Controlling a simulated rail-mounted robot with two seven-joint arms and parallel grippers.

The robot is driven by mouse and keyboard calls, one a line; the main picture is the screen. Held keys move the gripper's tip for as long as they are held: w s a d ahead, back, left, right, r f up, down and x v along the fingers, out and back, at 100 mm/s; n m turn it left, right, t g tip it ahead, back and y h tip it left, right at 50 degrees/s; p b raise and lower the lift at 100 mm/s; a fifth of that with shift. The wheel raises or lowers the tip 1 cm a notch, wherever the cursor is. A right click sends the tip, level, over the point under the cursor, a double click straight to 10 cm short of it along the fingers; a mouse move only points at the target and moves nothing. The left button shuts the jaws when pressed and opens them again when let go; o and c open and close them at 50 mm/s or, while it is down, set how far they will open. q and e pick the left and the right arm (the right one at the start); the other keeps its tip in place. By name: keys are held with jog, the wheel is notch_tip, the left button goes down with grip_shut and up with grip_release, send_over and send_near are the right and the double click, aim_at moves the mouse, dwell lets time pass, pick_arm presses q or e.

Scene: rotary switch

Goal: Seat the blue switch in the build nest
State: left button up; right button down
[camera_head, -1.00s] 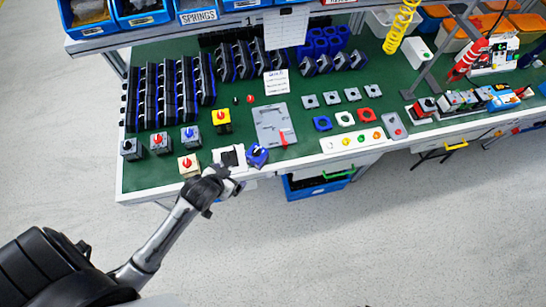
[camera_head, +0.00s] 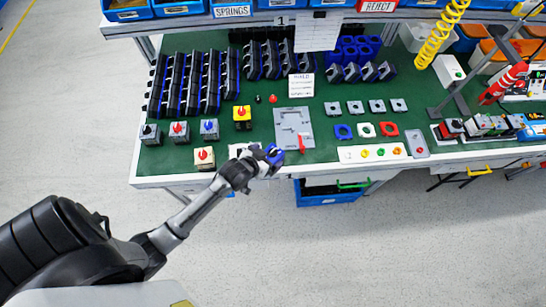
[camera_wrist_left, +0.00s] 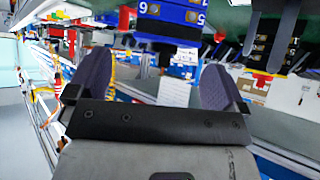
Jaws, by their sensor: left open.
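The blue switch (camera_head: 274,154) stands at the bench's front edge, partly covered by my left gripper (camera_head: 259,163). The gripper is right beside it; the head view does not show whether they touch. In the left wrist view the two fingers (camera_wrist_left: 155,85) are spread with nothing clamped between them. A blue numbered body (camera_wrist_left: 180,14) lies beyond them at the top, probably the switch. A grey plate with a red lever (camera_head: 293,122) lies just behind the switch, and a white plate (camera_head: 236,149) is mostly hidden behind the gripper. I cannot tell which is the build nest.
Small boxes with knobs, including a yellow one (camera_head: 242,118) and a cream one (camera_head: 204,158), stand left of the gripper. Black racks (camera_head: 190,85) fill the back left. A white strip with coloured buttons (camera_head: 371,153) lies to the right. Green bench top shows between them.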

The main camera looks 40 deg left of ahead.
aim_at(271, 154)
pick_arm(q)
jog(key=shift+b+x, duration=0.45)
jog(key=shift+x, duration=2.25)
jog(key=shift+s+a+f, duration=0.1)
jog(key=shift+a, duration=0.05)
jog(key=c, duration=1.1)
jog(key=shift+c, duration=0.5)
